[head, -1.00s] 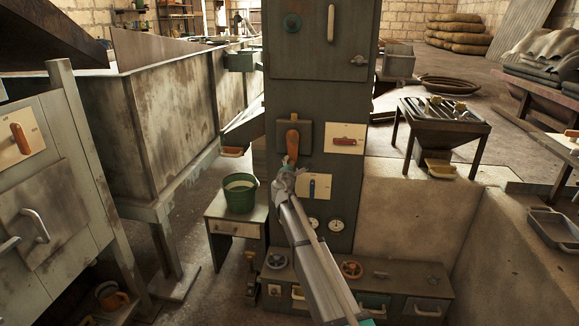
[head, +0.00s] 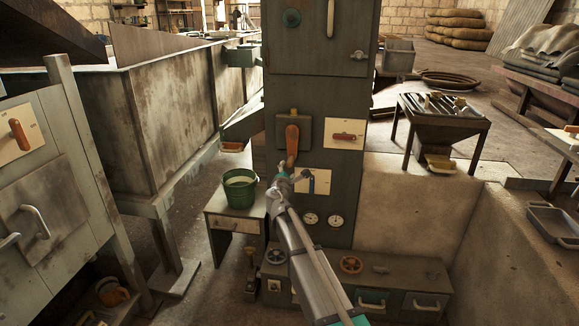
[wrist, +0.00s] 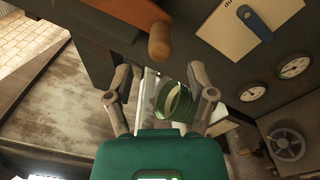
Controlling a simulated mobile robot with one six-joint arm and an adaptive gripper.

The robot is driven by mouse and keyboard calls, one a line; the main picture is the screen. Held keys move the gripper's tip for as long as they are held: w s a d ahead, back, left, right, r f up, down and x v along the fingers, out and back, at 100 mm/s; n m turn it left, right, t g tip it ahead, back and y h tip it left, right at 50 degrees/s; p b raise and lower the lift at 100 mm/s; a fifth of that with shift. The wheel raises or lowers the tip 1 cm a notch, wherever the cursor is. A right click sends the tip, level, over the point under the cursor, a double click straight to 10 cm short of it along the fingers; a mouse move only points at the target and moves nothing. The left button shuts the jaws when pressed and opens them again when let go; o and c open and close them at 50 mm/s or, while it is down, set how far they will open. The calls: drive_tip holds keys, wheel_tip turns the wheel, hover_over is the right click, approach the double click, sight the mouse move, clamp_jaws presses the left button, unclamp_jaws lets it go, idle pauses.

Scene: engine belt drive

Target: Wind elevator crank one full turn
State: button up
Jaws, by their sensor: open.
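The crank (head: 292,138) has an orange-brown arm hanging down from a dark square plate on the front of the tall grey cabinet. In the wrist view its orange arm (wrist: 117,14) and round wooden handle (wrist: 160,42) show at the top. My gripper (head: 282,172) is just below the crank's lower end in the head view. In the wrist view my gripper (wrist: 159,85) is open, with its two fingers spread and nothing held. The handle appears beyond the fingertips, roughly centred above the gap; I cannot tell the exact distance.
A blue lever on a pale plate (head: 313,181) and two gauges (head: 322,220) sit below the crank. A red-handled switch (head: 347,138) is to its right. A green bucket (head: 240,190) stands on a small table to the left. Handwheels (head: 352,264) are lower down.

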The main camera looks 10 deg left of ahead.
drive_tip(key=shift+s, duration=2.05)
drive_tip(key=s+d+f+m+g+h, duration=0.25)
drive_tip(key=s+d+f+m, duration=0.2)
drive_tip(key=d, duration=0.45)
drive_tip(key=s+d+f+m+g+h, duration=0.2)
drive_tip(key=s+d+f+m+g, duration=0.15)
drive_tip(key=d+m, duration=0.45)
drive_tip(key=s+d+f+m+g+h, duration=0.2)
drive_tip(key=s+d+f+m+g, duration=0.15)
drive_tip(key=d, duration=0.75)
drive_tip(key=s+d+f+m+g+y, duration=0.2)
drive_tip(key=s+m+g, duration=0.1)
drive_tip(key=s, duration=0.4)
drive_tip(key=s+d+f+m+g+y, duration=0.2)
drive_tip(key=s+m+g, duration=0.1)
drive_tip(key=s, duration=0.5)
drive_tip(key=s+d+f+m+g+y, duration=0.2)
drive_tip(key=s+m+g+y, duration=0.1)
drive_tip(key=s, duration=0.4)
wheel_tip(320, 180, up, 31)
drive_tip(key=p, duration=3.2)
drive_tip(key=shift+a+r, duration=0.2)
drive_tip(key=shift+t+h, duration=0.25)
drive_tip(key=shift+c, duration=0.2)
